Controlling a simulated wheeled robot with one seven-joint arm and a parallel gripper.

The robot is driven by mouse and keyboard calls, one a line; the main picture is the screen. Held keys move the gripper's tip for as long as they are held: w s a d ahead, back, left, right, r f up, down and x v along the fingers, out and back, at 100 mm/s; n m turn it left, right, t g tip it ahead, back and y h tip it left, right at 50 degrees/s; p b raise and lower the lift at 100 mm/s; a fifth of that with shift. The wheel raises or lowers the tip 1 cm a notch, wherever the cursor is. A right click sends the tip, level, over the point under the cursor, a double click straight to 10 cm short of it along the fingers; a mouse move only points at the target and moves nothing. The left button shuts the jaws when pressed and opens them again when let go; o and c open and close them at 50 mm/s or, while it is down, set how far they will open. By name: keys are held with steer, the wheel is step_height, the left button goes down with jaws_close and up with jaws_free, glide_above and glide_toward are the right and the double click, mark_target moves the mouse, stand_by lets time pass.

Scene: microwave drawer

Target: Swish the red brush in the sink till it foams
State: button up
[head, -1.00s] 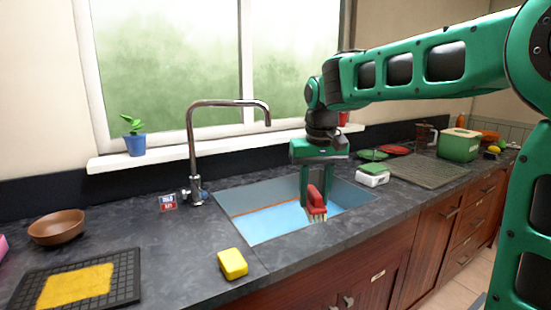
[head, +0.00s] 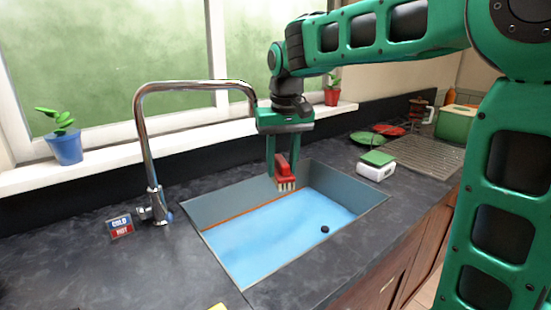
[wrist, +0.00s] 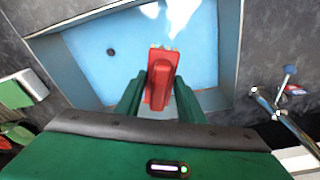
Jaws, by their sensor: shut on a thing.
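The red brush (head: 285,172) has a red back and pale bristles that point down. My gripper (head: 283,158) is shut on it and holds it over the back part of the sink (head: 225,207). In the wrist view the brush (wrist: 160,80) sits between the two green fingers of my gripper (wrist: 160,98). The sink holds blue water (head: 270,235) with a smooth surface in the head view. White patches show on the water at the top of the wrist view; I cannot tell whether they are foam or reflection. Whether the bristles touch the water is unclear.
A tall curved tap (head: 149,150) stands at the sink's left, beside a cold/hot sign (head: 120,226). A white and green box (head: 376,165) is right of the sink, with a drying rack (head: 430,155) beyond. A small black round thing (head: 325,229) shows in the basin.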

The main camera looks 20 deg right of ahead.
steer(key=shift+w+a+f, duration=0.15)
steer(key=shift+f, duration=14.5)
steer(key=shift+s+a, duration=0.35)
steer(key=shift+a, duration=0.55)
steer(key=shift+s+a, duration=0.35)
steer(key=shift+a, duration=0.5)
steer(key=shift+w+d+r, duration=0.1)
steer(key=shift+w+d, duration=0.1)
steer(key=shift+d, duration=0.45)
steer(key=shift+w+d+f, duration=0.1)
steer(key=shift+w+d, duration=0.15)
steer(key=shift+d, duration=0.35)
steer(key=shift+w+d+r, duration=0.1)
steer(key=shift+w+d, duration=0.1)
steer(key=shift+d, duration=0.45)
steer(key=shift+r, duration=12.9)
